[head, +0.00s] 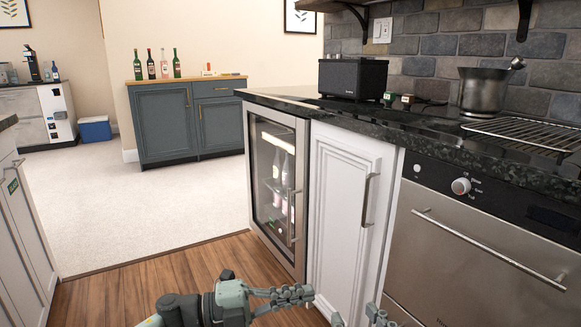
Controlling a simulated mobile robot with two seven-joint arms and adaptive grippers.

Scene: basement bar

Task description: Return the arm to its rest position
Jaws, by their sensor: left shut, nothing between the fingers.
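My left arm comes in at the bottom of the head view, and its gripper (304,296) points to the right. Its fingers are together with nothing between them. It is low in front of the white cabinet door (337,190), over the wood floor. My right gripper (357,318) shows only as two fingertips at the bottom edge, set apart with a gap between them. The rest of my right arm is out of view.
A glass-door bottle fridge (276,185) and a steel oven (470,260) with a bar handle flank the white cabinet. The dark counter (430,118) above holds a black speaker (352,78), a steel pot (484,91) and a wire rack (530,130). Open floor (150,205) lies at left.

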